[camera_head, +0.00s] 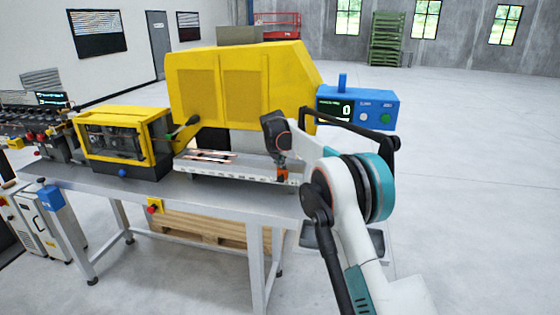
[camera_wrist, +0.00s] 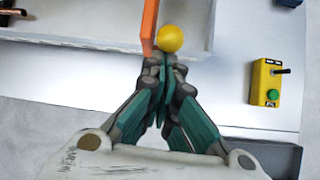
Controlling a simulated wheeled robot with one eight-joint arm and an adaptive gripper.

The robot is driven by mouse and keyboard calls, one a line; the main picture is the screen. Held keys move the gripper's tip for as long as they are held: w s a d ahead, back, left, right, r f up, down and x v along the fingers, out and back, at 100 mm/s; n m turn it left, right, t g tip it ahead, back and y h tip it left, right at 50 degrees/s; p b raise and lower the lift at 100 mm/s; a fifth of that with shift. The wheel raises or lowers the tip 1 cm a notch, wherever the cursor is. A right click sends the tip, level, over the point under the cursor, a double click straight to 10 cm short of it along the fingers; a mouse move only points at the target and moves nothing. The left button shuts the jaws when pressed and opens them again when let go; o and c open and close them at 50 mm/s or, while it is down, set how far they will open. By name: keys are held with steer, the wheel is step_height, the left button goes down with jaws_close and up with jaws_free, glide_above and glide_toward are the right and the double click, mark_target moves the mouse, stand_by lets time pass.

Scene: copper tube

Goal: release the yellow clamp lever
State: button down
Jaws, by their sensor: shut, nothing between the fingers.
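A yellow ball knob (camera_wrist: 170,39), apparently the clamp lever's handle end, shows at the top centre of the wrist view. An upright orange bar (camera_wrist: 149,25) stands just left of it, at the tray's edge. My gripper (camera_wrist: 162,58) is shut and empty, its green fingertips right at the near side of the knob and below the bar. I cannot tell whether they touch. In the head view a small orange part (camera_head: 282,158) shows at the tray's right end, under my wrist; the knob and fingertips cannot be made out there.
The white tray (camera_head: 235,174) holds copper tubes (camera_head: 208,156) in front of the large yellow machine (camera_head: 230,85). A yellow switch box (camera_wrist: 264,84) with a black lever and green button sits right of my fingers. The metal table (camera_head: 200,192) has bare surface in front.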

steer(key=shift+w+r, duration=0.3)
steer(key=shift+r, duration=0.05)
steer(key=shift+w+r, duration=0.1)
